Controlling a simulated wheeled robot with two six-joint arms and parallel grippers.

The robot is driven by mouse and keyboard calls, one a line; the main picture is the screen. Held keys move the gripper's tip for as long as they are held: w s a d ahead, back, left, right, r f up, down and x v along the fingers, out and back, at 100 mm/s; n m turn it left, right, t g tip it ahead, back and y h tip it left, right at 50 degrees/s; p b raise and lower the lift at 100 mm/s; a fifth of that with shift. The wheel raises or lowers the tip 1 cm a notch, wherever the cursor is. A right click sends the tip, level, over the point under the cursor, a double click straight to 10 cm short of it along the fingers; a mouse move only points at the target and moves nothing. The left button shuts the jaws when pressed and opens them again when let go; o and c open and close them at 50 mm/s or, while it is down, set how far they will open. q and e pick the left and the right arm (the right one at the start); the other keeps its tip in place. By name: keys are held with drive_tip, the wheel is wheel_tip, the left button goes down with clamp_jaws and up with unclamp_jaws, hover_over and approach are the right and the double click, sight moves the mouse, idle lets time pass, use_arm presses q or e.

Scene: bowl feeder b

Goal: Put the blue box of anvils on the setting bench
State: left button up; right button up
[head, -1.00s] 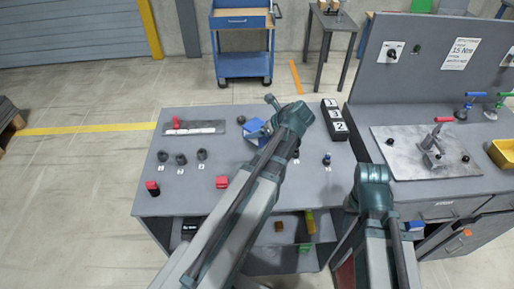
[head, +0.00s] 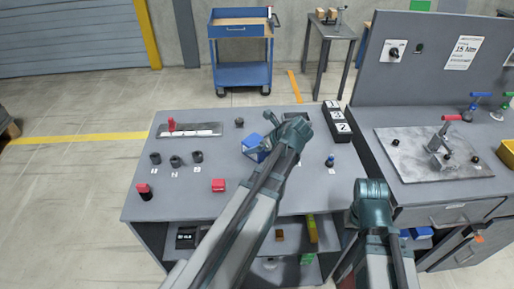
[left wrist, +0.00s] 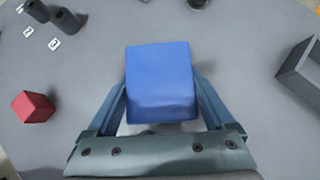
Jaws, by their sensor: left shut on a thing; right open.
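The blue box (head: 254,148) is between the fingers of my left gripper (head: 267,146), over the middle of the left grey bench (head: 250,200). In the left wrist view the blue box (left wrist: 160,75) fills the space between the two fingers, which press on its sides. Whether it touches the bench top I cannot tell. No anvils can be made out inside it. A second grey bench (head: 419,204) with a tall backboard stands to the right; neither bench is labelled by name. My right arm shows at lower centre right, but its gripper is hidden.
A red block (head: 218,186), several dark cylinders (head: 175,161) and a strip plate (head: 189,130) lie on the left bench. A black numbered rack (head: 337,122) stands at its right edge. A metal plate with a clamp (head: 430,152) occupies the right bench. A blue trolley (head: 241,50) is behind.

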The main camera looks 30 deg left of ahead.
use_arm(q)
drive_tip(key=shift+f, duration=0.15)
drive_tip(key=o, duration=1.5)
drive_tip(key=shift+r, duration=0.2)
drive_tip(key=p+v, duration=0.9)
drive_tip(key=v, duration=0.3)
drive_tip(key=s+d+f+n+h, duration=0.1)
drive_tip(key=s+d+n, duration=0.1)
drive_tip(key=d, duration=0.1)
drive_tip(key=s+d+f+n+h, duration=0.1)
drive_tip(key=s+d+n, duration=0.1)
drive_tip(key=d+n, duration=0.1)
drive_tip(key=s+d+f+n+h, duration=0.1)
drive_tip(key=s+d+f+n, duration=0.1)
drive_tip(key=d+n, duration=0.1)
drive_tip(key=shift+s+d+f+g+h, duration=0.2)
drive_tip(key=shift+s+g+h, duration=0.1)
drive_tip(key=shift+h, duration=0.1)
drive_tip(key=s+d+n+h, duration=0.1)
drive_tip(key=s+d+n, duration=0.1)
drive_tip(key=d+n, duration=0.1)
drive_tip(key=s+d+f+n+g+h, duration=0.1)
drive_tip(key=s+d+n, duration=0.2)
drive_tip(key=s+d+f+n+h, duration=0.1)
drive_tip(key=s+d+n, duration=0.1)
drive_tip(key=d, duration=0.1)
drive_tip(key=shift+s+d+n+g+h, duration=0.3)
drive_tip(key=shift+d+n+h, duration=0.1)
